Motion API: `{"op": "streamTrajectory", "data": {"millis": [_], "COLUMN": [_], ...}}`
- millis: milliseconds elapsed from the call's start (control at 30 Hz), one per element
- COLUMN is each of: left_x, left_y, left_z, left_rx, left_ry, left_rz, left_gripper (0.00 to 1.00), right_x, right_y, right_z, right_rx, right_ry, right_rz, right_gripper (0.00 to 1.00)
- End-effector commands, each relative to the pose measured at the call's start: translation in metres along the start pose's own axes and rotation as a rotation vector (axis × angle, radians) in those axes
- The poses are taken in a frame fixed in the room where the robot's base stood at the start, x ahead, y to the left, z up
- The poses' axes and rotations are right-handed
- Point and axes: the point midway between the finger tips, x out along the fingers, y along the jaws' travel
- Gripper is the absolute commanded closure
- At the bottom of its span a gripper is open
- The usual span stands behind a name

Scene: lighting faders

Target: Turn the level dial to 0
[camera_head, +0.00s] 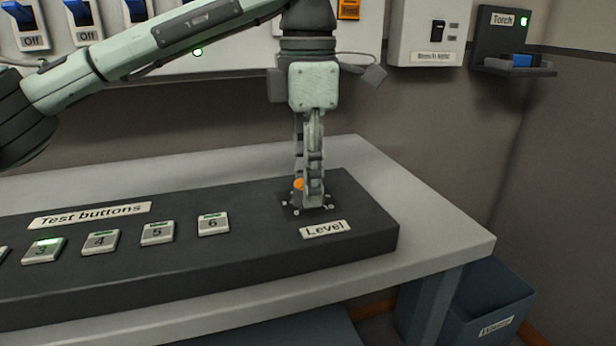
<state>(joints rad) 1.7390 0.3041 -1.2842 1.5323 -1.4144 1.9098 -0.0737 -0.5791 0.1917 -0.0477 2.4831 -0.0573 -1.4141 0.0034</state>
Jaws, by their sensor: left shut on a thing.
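The level dial (299,185) sits at the right end of the dark console (372,238), above a white "Level" label (326,229). Only a bit of its orange part shows; the rest is hidden by my gripper. Which mark the dial points to cannot be seen. My right gripper is not in view.
Numbered test buttons, such as button 6 (213,224), line the console left of the dial. Wall switches (84,20) and a torch holder (513,68) are behind. A blue bin (487,303) stands below the table's (440,232) right end. The tabletop right of the console is clear.

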Motion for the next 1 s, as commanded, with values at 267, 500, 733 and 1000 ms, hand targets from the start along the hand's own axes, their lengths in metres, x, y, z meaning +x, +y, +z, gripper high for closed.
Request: {"op": "streamTrajectory", "data": {"millis": [267, 500, 733, 1000], "left_x": [-0.0001, -0.0001, -0.0001, -0.0001], "left_y": [0.0002, 0.0002, 0.0002, 0.0002], "left_z": [0.0, 0.0, 0.0, -0.0001], "left_rx": [-0.092, -0.113, -0.113, -0.112], "left_ry": [0.0, 0.0, 0.0, 0.0], "left_rz": [0.0, 0.0, 0.0, 0.0], "left_gripper": [0.94, 0.94, 0.94, 0.44], "right_x": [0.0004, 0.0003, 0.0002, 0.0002], "right_y": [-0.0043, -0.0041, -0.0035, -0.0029], "right_z": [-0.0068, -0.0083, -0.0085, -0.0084], "right_rx": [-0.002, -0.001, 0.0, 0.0], "right_ry": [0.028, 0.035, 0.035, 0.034], "right_rz": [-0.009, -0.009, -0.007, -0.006], "right_gripper": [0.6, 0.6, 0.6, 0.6]}}
